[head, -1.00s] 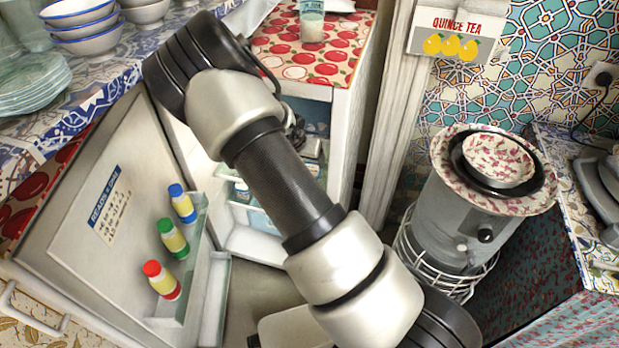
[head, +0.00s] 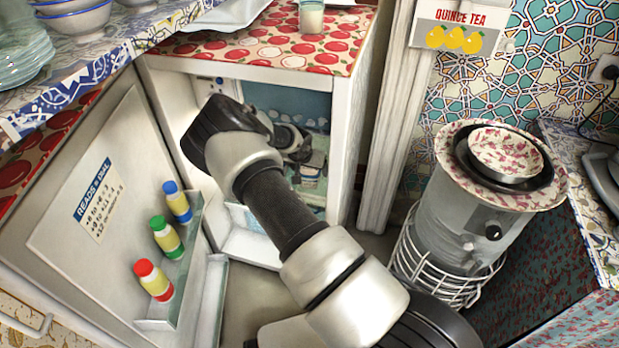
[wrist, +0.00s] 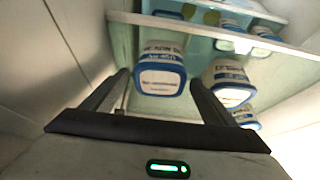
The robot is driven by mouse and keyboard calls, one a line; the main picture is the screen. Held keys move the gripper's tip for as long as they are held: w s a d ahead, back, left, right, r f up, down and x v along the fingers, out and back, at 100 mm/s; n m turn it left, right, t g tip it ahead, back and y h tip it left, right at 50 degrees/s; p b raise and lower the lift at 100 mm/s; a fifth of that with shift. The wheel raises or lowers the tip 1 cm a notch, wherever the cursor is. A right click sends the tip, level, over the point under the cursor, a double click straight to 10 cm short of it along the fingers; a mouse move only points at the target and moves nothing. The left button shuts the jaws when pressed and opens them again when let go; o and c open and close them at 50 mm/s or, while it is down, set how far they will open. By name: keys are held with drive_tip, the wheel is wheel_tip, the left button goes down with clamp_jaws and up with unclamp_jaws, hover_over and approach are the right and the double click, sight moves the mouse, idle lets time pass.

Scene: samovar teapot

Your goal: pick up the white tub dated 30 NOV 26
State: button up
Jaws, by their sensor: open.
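Several white tubs with blue bands stand in the open fridge, and their dates are too blurred to read, so I cannot tell which is dated 30 NOV 26. In the wrist view one tub (wrist: 161,72) is ahead, between the fingertips of my gripper (wrist: 160,80). Whether the fingers reach alongside it is unclear. A second tub (wrist: 229,82) is just right of the right finger, with a third (wrist: 246,119) beside it. My gripper is open and empty. In the head view my gripper (head: 312,160) is inside the fridge, partly hidden by my arm, near a tub (head: 310,180).
More tubs (wrist: 228,42) are on another fridge shelf (wrist: 205,27). The fridge door (head: 110,190) stands open at left, with red-, green- and blue-capped bottles (head: 165,235) in its rack. The fridge side wall (head: 343,150) is close right of my gripper. A samovar (head: 455,220) stands further right.

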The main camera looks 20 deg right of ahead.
drive_tip(key=c, duration=1.1)
